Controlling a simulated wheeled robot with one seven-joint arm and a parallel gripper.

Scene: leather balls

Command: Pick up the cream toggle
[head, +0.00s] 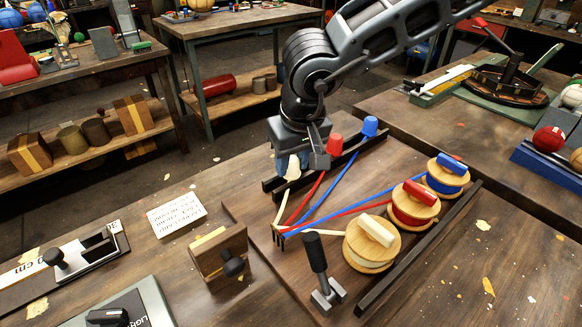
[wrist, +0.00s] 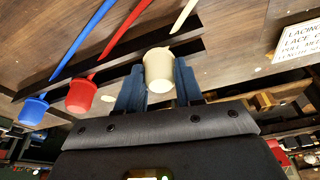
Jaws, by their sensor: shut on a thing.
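The cream toggle (wrist: 158,68) is a small tapered piece at the end of a cream lace (wrist: 183,15). My gripper (wrist: 159,85) is shut on it, one blue finger on each side. In the head view the toggle (head: 293,171) shows partly below my gripper (head: 291,163), by the dark slotted rail. The red toggle (head: 335,145) and blue toggle (head: 370,126) sit along the same rail to the right, each on its own lace. Whether the cream toggle is clear of the rail I cannot tell.
Three wooden spools with cream (head: 376,230), red and blue bars stand on the board (head: 300,285) at right. A black-handled tool (head: 318,262) stands in front. A wooden block (head: 221,255) and a printed card (head: 176,214) lie to the left. Bare table lies around the card.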

